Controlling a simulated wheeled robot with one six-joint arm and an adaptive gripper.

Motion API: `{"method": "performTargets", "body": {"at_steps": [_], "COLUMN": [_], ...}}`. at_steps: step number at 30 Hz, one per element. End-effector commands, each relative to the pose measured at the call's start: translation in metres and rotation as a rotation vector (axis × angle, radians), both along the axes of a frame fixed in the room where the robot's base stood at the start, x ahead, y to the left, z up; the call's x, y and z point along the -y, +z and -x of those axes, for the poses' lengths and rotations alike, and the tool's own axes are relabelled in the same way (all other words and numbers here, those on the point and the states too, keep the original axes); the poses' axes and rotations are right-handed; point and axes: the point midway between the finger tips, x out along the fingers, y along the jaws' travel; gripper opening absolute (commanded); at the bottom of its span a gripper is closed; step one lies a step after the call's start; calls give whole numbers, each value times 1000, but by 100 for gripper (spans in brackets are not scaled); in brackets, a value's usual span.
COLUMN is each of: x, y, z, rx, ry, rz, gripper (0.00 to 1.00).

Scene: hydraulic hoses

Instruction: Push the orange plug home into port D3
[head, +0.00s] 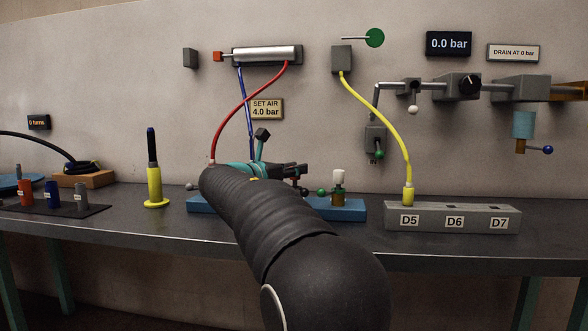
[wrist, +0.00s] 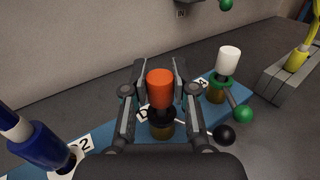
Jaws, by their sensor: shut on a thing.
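The orange plug (wrist: 160,88) stands between the fingers of my gripper (wrist: 160,80) in the wrist view. My gripper is shut on it. Its dark lower part meets a brass port (wrist: 161,129) on the blue block (wrist: 195,118); I cannot tell how deep it sits. A white label (wrist: 143,113) beside this port shows a "D"; the rest of it is hidden by the gripper. A lever with a black knob (wrist: 223,134) sticks out to the right of the port. In the head view my arm hides the plug, and my gripper (head: 270,172) shows only in part.
A blue plug (wrist: 38,143) stands left of the gripper by a label ending in 2. A white plug (wrist: 229,61) stands to the right, with a green-knobbed lever (wrist: 243,114). Red (head: 230,115) and blue (head: 247,105) hoses hang behind my arm. A grey block (head: 450,218) is further right.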

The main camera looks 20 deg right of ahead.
Motion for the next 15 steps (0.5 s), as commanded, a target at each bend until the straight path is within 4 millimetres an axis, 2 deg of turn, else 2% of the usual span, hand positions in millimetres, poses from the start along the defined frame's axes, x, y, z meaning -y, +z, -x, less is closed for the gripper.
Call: {"method": "performTargets", "body": {"at_steps": [6,7,10,15], "x": [0,0,0,0], "y": [-5,-5,-4,-4], "z": [0,0,0,0], "rx": [0,0,1,1], "ry": [0,0,0,0], "rz": [0,0,0,0], "gripper": [3,29,54,56]}}
